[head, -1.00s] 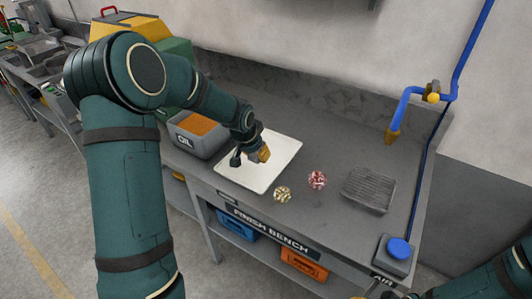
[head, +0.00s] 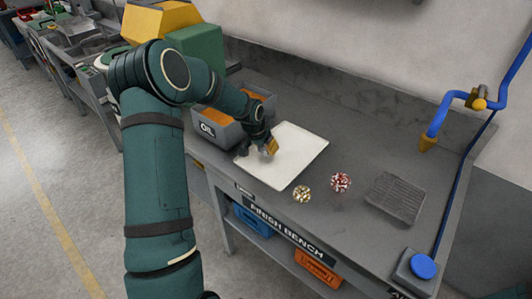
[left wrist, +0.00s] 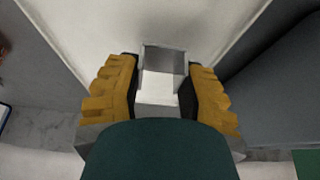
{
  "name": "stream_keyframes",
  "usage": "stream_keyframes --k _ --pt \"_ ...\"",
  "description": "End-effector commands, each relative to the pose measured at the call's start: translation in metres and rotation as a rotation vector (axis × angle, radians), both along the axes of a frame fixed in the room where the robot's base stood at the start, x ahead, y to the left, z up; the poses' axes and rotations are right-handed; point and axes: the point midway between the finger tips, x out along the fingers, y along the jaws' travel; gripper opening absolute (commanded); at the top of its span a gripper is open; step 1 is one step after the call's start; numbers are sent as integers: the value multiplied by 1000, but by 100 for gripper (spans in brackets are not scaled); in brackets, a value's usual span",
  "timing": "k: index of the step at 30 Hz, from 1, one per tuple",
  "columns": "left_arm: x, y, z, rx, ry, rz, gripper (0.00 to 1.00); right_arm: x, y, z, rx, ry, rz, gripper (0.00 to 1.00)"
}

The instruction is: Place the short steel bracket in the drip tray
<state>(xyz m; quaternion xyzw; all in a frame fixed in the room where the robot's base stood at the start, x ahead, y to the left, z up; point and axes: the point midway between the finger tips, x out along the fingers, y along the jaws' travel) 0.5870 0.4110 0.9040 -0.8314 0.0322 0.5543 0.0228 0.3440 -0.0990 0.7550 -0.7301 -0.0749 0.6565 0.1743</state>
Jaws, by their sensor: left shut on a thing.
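My left gripper (head: 270,148) is over the left part of a flat white board (head: 300,160) on the bench. In the left wrist view its yellow-backed fingers (left wrist: 160,90) are shut on a grey steel bracket (left wrist: 165,58). The bracket looks like a short angled or channel-shaped piece, with white board surface behind it. I cannot tell whether the bracket touches the board. A grey ribbed tray (head: 397,197), which looks like the drip tray, lies on the bench to the right and looks empty. My right gripper is not in view.
A grey oil bin (head: 213,131) with orange contents stands just left of the board. A gold coil ball (head: 302,194) and a red-and-white one (head: 341,183) lie between board and ribbed tray. A blue pipe (head: 438,122) and a blue button (head: 424,266) are at the right.

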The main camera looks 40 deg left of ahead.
Motion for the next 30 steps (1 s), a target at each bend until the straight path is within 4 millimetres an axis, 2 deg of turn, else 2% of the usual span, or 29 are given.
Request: stream_keyframes --k 3,6,17,18,19,20,30 --pt "-1 0 -20 -2 3 1 0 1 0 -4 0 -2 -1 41" --pt "-1 0 -29 -2 3 1 0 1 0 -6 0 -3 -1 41" --pt "0 0 -33 -1 1 1 0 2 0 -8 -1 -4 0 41" --pt "0 0 -33 -1 1 1 50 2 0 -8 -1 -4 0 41" --pt "0 0 -32 -1 1 1 60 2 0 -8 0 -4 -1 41" --pt "0 0 -32 -1 1 1 67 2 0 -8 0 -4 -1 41" --pt "0 0 -30 -1 1 1 67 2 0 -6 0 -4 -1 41"
